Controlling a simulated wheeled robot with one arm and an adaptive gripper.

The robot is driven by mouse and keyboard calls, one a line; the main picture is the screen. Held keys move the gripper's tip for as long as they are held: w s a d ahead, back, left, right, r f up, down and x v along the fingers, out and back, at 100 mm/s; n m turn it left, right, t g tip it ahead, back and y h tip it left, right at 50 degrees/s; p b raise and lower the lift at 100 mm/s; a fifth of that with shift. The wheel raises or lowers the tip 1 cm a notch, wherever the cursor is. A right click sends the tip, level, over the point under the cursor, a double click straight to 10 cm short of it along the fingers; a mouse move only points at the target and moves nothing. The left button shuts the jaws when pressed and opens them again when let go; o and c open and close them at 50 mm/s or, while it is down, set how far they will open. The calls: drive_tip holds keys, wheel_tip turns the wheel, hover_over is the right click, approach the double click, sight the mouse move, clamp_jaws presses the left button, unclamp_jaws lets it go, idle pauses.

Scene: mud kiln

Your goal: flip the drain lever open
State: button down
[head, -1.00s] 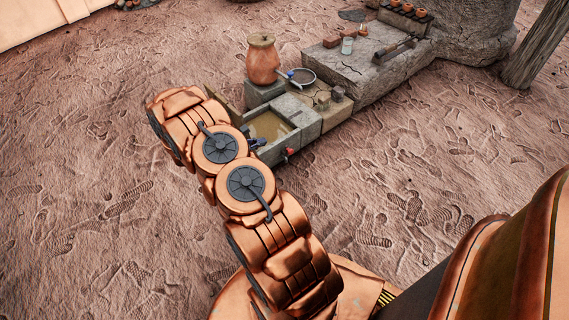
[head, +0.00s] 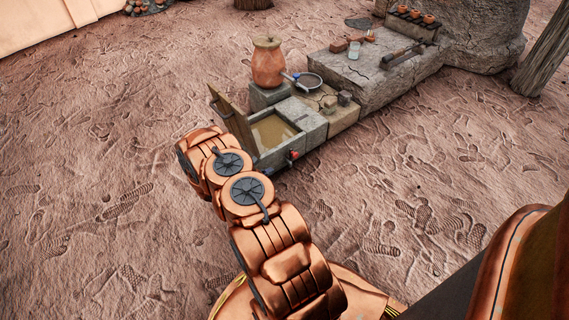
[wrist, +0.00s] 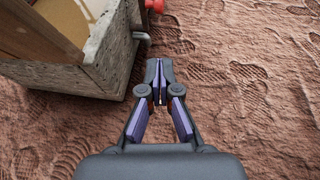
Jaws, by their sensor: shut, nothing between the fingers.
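The drain lever has a red handle (head: 294,154) at the front of the stone basin (head: 268,154), low on its outer wall. In the wrist view the red handle (wrist: 155,5) shows at the top edge, partly cut off, with a grey metal piece (wrist: 142,38) just below it on the basin corner. My gripper (wrist: 159,70) is shut and empty, beside the basin's corner and apart from the lever. In the head view my arm hides the gripper. The basin holds murky, tan water.
A wooden board (head: 232,118) leans at the basin's left end. A clay jar (head: 267,62) and a round sieve (head: 308,81) stand behind it. A stone bench (head: 385,68) with small items extends to the right. Open muddy ground (head: 400,200) lies in front.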

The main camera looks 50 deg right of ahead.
drive_tip(key=r+b+x, duration=0.1)
drive_tip(key=b+x, duration=0.4)
drive_tip(key=x, duration=0.8)
drive_tip(key=shift+d+r+b, duration=0.35)
drive_tip(key=shift+d, duration=0.15)
drive_tip(key=shift+r, duration=0.1)
